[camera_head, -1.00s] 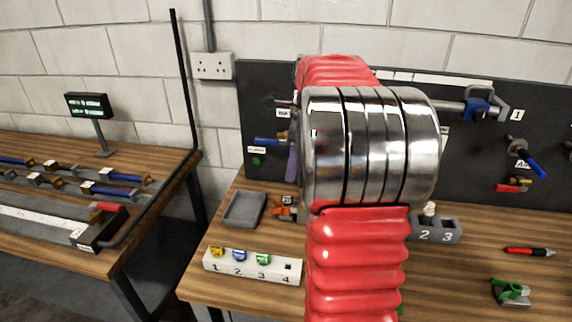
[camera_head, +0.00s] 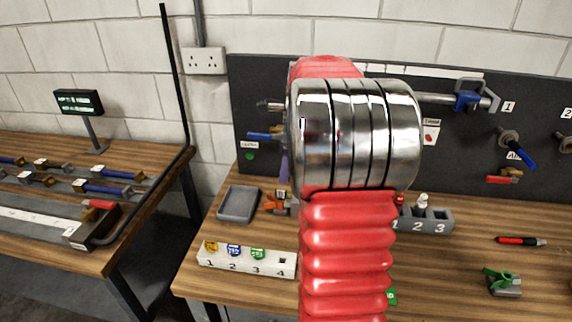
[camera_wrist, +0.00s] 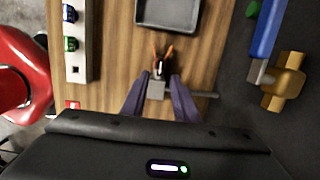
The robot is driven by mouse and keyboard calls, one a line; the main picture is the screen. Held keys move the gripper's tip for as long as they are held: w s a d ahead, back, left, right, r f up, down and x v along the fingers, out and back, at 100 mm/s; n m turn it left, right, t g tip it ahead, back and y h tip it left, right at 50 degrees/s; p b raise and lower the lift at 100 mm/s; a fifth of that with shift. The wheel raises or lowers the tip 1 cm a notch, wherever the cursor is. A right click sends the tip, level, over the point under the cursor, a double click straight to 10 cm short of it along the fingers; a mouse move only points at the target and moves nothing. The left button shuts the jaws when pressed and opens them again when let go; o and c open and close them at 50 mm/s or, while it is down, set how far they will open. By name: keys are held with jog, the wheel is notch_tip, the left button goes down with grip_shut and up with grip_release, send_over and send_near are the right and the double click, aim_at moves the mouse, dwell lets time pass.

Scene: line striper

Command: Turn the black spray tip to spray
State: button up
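A small orange piece with two prongs (camera_wrist: 155,55) shows in the wrist view, with a dark part (camera_wrist: 158,68) between the prongs that may be the black spray tip. A grey block (camera_wrist: 156,90) sits just below it. The tip's setting is too small to read. My gripper (camera_wrist: 157,78) has two purple fingers spread to either side of the grey block, with gaps showing. In the head view the orange piece (camera_head: 275,203) is partly hidden behind my red and silver arm, and little of my gripper shows.
A grey tray (camera_head: 238,204) lies next to the orange piece. A white numbered rack (camera_head: 246,263) holds yellow, blue and green tips, with slot 4 empty. A grey numbered block (camera_head: 427,220) stands right of my arm. A black board (camera_head: 460,150) carries fittings behind.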

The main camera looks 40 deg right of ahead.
aim_at(281, 191)
jog(key=shift+w+a+f, duration=0.1)
jog(key=shift+w+f, duration=0.05)
jog(key=shift+f, duration=1)
jog(key=shift+w+a+f, duration=0.1)
jog(key=shift+a+f, duration=0.05)
jog(key=shift+f, duration=1)
jog(key=shift+w+a+f, duration=0.1)
jog(key=shift+w+f, duration=0.05)
jog(key=shift+f, duration=1)
jog(key=shift+r, duration=0.1)
jog(key=shift+c, duration=0.2)
grip_shut()
